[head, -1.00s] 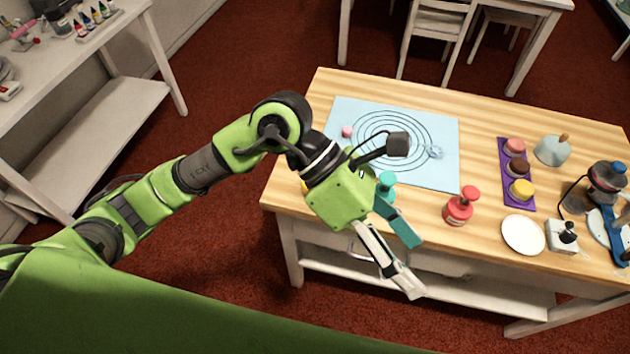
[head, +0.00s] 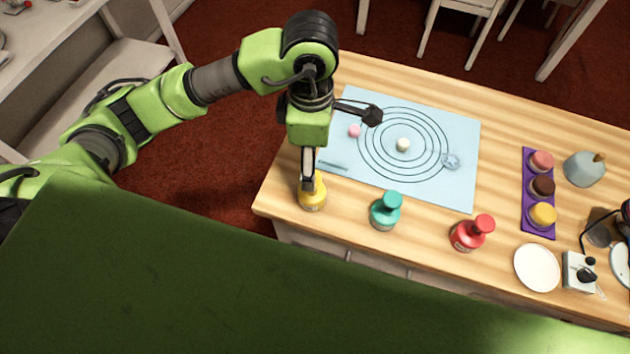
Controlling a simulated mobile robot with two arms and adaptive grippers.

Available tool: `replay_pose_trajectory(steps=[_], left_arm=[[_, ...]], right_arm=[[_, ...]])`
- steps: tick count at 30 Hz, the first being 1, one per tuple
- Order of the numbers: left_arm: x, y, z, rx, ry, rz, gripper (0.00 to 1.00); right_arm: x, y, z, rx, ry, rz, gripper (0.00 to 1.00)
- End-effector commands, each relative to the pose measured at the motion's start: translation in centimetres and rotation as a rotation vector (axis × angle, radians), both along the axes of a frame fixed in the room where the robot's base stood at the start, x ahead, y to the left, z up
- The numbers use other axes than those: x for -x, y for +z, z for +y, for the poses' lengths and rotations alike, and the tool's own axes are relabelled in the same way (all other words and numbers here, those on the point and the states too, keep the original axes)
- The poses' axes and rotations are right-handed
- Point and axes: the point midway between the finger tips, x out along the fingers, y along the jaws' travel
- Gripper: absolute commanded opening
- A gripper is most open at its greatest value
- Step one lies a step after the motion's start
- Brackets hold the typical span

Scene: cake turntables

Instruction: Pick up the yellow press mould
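The yellow press mould (head: 313,198) stands near the front left corner of the wooden table, its top partly hidden by my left gripper. My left gripper (head: 307,184) points down at the mould's top; the near finger overlaps it in the head view. The fingers line up in this view, so I cannot tell whether they are closed on the mould. A teal press mould (head: 385,212) and a red press mould (head: 473,234) stand to the right. My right gripper is not in view.
A light blue mat (head: 462,190) with printed rings lies behind the moulds, with small pink and white pieces on it. A purple tray (head: 538,228) of cakes and a white plate (head: 537,268) are on the right.

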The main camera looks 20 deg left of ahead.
Motion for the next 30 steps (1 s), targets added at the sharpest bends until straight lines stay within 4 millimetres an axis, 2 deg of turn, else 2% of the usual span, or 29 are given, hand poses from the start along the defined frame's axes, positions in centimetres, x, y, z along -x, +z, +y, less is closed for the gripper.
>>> replay_pose_trajectory(steps=[3,6,8,11,14,19,24,30], left_arm=[[0.2,-2.5,0.0,-0.002,0.001,0.007,0.64],[0.2,-4.3,0.0,0.000,0.001,0.006,0.64],[0.2,-5.1,0.0,0.000,0.000,0.006,0.64],[0.1,-6.0,0.0,0.001,0.000,0.003,0.64],[0.2,-6.5,0.0,0.002,-0.001,0.003,0.64],[0.5,-8.6,-0.1,0.000,0.000,0.008,0.64],[0.4,-10.9,-0.1,0.001,0.000,0.003,0.64],[0.3,-11.5,-0.1,0.002,-0.001,0.001,0.64]], right_arm=[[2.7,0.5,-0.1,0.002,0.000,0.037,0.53],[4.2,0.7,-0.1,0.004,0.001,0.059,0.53],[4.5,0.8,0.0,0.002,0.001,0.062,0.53],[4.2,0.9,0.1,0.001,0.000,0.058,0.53],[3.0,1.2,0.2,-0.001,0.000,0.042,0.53],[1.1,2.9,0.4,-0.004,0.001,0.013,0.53],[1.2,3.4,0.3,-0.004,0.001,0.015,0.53],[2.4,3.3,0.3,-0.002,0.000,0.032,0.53]])
